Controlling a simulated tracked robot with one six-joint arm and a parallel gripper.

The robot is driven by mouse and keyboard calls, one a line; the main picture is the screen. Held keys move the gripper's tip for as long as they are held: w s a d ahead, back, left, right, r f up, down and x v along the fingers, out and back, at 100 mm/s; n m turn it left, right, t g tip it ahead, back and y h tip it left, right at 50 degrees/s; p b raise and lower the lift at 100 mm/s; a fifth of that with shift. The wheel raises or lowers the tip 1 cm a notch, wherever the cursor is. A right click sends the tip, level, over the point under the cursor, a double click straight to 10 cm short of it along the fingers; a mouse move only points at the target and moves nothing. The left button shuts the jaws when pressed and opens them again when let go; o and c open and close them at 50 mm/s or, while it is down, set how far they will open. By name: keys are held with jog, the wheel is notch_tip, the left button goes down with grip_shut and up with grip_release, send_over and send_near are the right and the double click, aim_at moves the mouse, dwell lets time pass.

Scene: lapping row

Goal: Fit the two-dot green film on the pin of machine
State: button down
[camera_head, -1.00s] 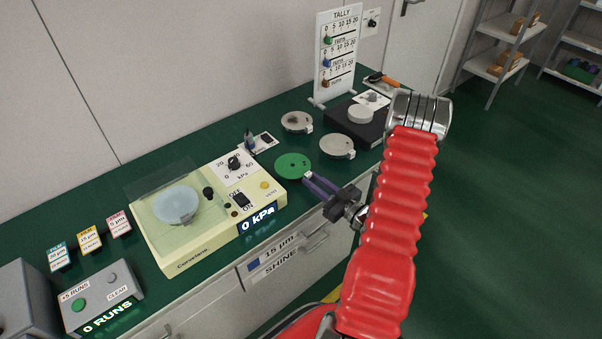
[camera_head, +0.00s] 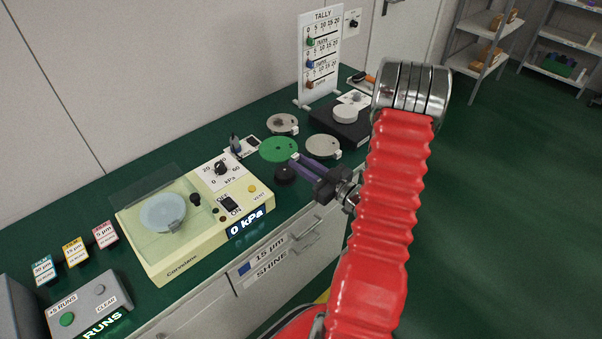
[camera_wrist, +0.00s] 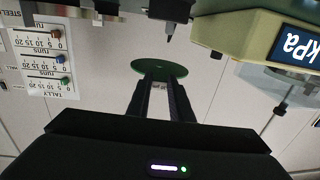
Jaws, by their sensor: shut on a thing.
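A thin green disc (camera_head: 279,149), the green film, is held by its edge in my gripper (camera_head: 295,158). It also shows in the wrist view (camera_wrist: 158,69), gripped between the two dark fingers (camera_wrist: 157,78). It appears flat and above the bench; its dots are too small to tell. My gripper is shut on its near-right edge. A black round knob-like piece (camera_head: 284,175) sits just below the disc in the picture. I cannot make out a pin.
Grey discs lie behind (camera_head: 283,123) and right (camera_head: 323,147) of the film. A black unit (camera_head: 340,125) and the tally board (camera_head: 321,60) stand at the back. A small upright holder (camera_head: 236,144) is close left of the film. Label blocks and a runs box (camera_head: 88,307) stand front left.

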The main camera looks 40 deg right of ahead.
jog(key=shift+r, duration=0.7)
jog(key=shift+w+a, duration=0.1)
